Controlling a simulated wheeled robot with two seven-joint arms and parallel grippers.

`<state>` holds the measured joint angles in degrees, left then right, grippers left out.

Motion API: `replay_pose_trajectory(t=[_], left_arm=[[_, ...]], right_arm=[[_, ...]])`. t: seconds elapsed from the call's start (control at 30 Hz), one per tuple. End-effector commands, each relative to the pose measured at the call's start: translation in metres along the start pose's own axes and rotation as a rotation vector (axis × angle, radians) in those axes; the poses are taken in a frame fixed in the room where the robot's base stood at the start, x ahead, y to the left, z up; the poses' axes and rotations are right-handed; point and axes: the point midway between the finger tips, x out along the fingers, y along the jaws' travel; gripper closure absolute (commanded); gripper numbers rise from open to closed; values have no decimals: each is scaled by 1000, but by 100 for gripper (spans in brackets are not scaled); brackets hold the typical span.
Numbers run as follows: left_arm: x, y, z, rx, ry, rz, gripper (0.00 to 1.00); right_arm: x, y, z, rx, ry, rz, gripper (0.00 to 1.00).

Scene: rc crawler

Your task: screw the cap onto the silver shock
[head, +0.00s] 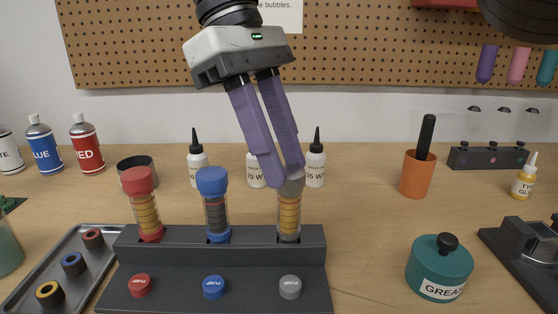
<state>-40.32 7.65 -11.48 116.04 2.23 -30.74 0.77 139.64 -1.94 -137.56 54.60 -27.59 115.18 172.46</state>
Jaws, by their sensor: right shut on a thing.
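The silver shock (289,215) stands upright in the right-hand socket of the dark stand (312,237), its yellow-orange spring showing through the clear body. A grey cap (291,187) sits at its top, partly hidden by my fingers. My right gripper (287,178) comes down from above, tilted, with its purple fingers shut on the cap. Whether the cap is seated fully on the shock cannot be told. My left gripper is not in view.
A red-capped shock (146,217) and a blue-capped shock (214,212) stand to the left in the same stand. Dropper bottles (316,168) stand close behind. A grease tub (440,272) and an orange cup (417,175) are to the right. A tray (40,280) lies left.

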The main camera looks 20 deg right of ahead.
Motion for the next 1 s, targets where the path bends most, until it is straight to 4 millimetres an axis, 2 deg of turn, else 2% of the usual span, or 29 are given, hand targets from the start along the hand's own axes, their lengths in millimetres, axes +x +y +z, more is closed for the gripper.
replay_pose_trajectory(t=[0.03,0.23,0.27,0.4,0.73,1.0], left_arm=[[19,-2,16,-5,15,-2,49],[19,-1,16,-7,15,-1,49],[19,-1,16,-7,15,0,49],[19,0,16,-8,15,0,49],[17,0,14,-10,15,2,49],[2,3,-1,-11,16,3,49]], right_arm=[[4,0,-2,9,0,-1,92],[4,0,-2,9,0,-3,92],[4,0,-2,9,0,-3,70],[4,0,-2,8,0,-3,50],[2,0,-1,7,1,-3,50],[-17,0,7,7,1,-3,50]])
